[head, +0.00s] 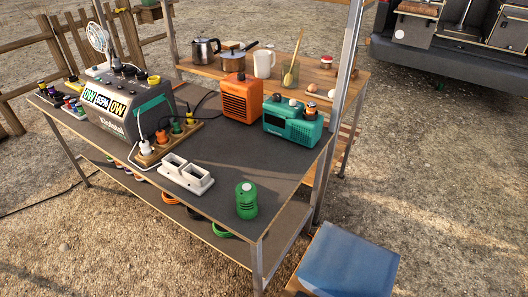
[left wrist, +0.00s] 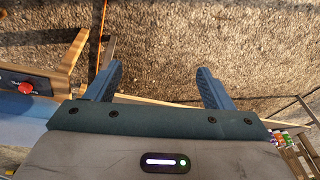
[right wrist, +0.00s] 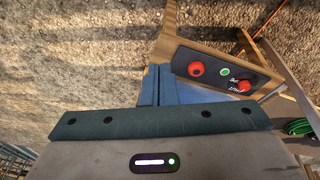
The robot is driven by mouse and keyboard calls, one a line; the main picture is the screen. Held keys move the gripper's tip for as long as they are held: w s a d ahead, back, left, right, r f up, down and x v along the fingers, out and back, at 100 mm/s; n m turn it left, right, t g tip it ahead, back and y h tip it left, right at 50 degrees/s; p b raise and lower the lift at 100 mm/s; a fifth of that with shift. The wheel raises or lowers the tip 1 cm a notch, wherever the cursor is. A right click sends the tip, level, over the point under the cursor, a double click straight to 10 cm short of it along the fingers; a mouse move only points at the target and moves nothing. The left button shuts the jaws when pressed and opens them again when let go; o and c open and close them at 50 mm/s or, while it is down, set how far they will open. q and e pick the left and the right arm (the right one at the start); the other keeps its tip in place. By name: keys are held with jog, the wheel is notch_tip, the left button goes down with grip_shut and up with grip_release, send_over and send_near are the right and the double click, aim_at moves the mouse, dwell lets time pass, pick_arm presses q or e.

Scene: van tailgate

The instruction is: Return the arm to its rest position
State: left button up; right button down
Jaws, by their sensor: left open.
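Neither arm shows in the head view. In the left wrist view my left gripper (left wrist: 160,88) has its two blue fingers wide apart with nothing between them; gravel ground lies beyond. In the right wrist view my right gripper (right wrist: 158,85) has its blue fingers together, and I see nothing held between them. A wooden-edged panel with red knobs (right wrist: 222,72) is close beyond and to the right of the right fingers; whether they touch it I cannot tell.
A dark workbench (head: 230,150) holds a grey power station (head: 125,108), an orange box (head: 241,97), a teal radio (head: 292,122), a white double socket (head: 186,174) and a green cylinder (head: 246,200). A blue-topped box (head: 348,263) stands front right.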

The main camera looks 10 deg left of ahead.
pick_arm(q)
jog(key=s+f+p, duration=0.1)
jog(key=s+f, duration=0.5)
jog(key=f, duration=0.3)
jog(key=s+a+f+g+p, duration=0.1)
jog(key=s+f+p, duration=0.1)
jog(key=s+f, duration=0.4)
notch_tip(320, 180, down, 5)
jog(key=shift+s+a+r, duration=0.2)
jog(key=shift+s+a, duration=0.1)
jog(key=shift+s, duration=0.05)
pick_arm(e)
jog(key=s+f, duration=0.6)
jog(key=f, duration=0.3)
jog(key=s+d+f+g, duration=0.1)
jog(key=s+f, duration=0.5)
jog(key=f, duration=0.4)
jog(key=shift+s+d+f, duration=0.3)
jog(key=shift+s, duration=0.1)
